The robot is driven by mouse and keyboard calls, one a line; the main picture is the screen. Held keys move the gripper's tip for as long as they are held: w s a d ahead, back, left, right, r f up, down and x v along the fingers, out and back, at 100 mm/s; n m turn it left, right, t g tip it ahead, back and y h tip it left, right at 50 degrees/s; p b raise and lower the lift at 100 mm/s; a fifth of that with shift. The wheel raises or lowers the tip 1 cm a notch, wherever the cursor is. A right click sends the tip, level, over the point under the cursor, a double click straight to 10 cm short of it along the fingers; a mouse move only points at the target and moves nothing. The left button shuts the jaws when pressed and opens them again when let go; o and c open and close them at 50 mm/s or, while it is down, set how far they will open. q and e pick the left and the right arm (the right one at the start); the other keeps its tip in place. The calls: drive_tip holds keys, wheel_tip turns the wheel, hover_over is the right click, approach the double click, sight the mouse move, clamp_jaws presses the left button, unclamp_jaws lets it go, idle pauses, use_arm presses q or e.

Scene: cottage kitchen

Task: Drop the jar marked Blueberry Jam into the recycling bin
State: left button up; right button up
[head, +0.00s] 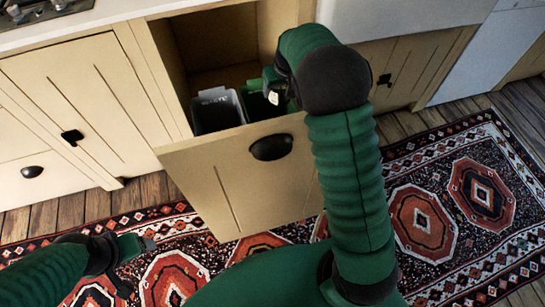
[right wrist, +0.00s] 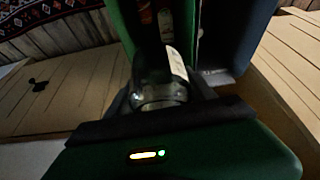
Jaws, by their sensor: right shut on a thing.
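My right gripper (right wrist: 165,100) is shut on a clear glass jar (right wrist: 160,97) with a pale label, seen in the right wrist view; its lettering cannot be read. In the head view my right gripper (head: 274,90) is over the green bin (head: 257,103) in the pulled-out cabinet drawer, and a small white patch shows at it. The green bin (right wrist: 122,20) lies just beyond the jar in the wrist view, with containers inside. A grey bin (head: 217,110) stands beside it. My left gripper (head: 148,243) is low over the rug, away from the drawer; its fingers are too small to read.
The drawer front (head: 235,180) with a dark cup handle sticks out over the floor. Cream cabinets (head: 85,95) and a counter (head: 90,20) stand at the left, a white sink (head: 400,15) at the right. A patterned rug (head: 450,200) covers the floor.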

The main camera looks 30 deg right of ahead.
drive_tip(key=x, duration=0.1)
drive_tip(key=b+x, duration=0.1)
drive_tip(key=x, duration=0.1)
drive_tip(key=b+x, duration=0.1)
drive_tip(key=x, duration=0.1)
drive_tip(key=shift+s+a+f, duration=0.25)
use_arm(q)
drive_tip(key=s+b+x, duration=0.1)
drive_tip(key=b+x, duration=0.5)
drive_tip(key=x, duration=0.4)
drive_tip(key=shift+a+f, duration=0.15)
drive_tip(key=shift+f, duration=0.35)
use_arm(e)
drive_tip(key=f, duration=0.6)
drive_tip(key=shift+s+d, duration=0.1)
drive_tip(key=shift+d, duration=0.2)
use_arm(q)
drive_tip(key=shift+s+r, duration=0.1)
use_arm(e)
drive_tip(key=shift+d, duration=0.1)
